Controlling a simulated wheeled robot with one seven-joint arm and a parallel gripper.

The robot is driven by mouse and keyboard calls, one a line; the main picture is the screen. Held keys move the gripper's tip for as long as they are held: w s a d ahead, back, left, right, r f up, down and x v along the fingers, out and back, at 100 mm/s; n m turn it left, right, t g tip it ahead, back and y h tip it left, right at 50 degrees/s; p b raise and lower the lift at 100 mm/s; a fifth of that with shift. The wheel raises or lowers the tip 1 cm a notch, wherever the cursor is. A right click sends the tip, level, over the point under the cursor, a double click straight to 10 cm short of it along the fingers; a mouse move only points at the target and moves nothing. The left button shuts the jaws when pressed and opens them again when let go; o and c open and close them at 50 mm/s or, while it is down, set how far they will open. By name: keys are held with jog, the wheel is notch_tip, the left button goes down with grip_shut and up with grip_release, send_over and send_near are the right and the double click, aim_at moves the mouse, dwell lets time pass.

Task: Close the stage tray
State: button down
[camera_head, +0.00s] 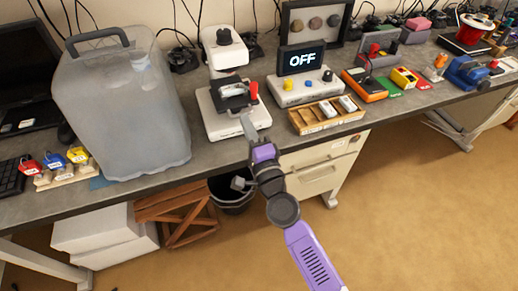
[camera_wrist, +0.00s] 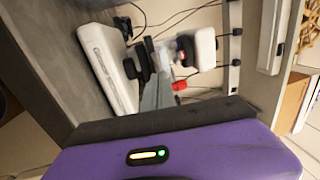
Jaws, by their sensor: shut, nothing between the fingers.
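A white microscope-like device (camera_head: 224,52) stands on the bench, left of the centre in the head view. Its black stage tray (camera_head: 231,103) sits above the white base (camera_head: 212,126), with a small pale item on it and a red knob (camera_head: 251,91) at its right side. My gripper (camera_head: 247,124) is shut and empty at the front of the base, just below the tray. In the wrist view my gripper (camera_wrist: 157,92) points at the device, close to the dark tray parts and the red knob (camera_wrist: 180,85). Whether the fingertips touch the tray cannot be told.
A large translucent container (camera_head: 120,110) stands left of the device. To the right are a box with an OFF display (camera_head: 302,60) and a wooden compartment tray (camera_head: 312,119). A wooden crate (camera_head: 175,203) and a dark bin (camera_head: 231,197) are below the bench (camera_head: 205,158).

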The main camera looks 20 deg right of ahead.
jog(key=shift+w+r, duration=0.2)
jog(key=shift+w, duration=0.9)
jog(key=shift+s, duration=0.1)
jog(key=s+f+b, duration=0.1)
jog(key=s+f, duration=0.1)
jog(key=s, duration=0.6)
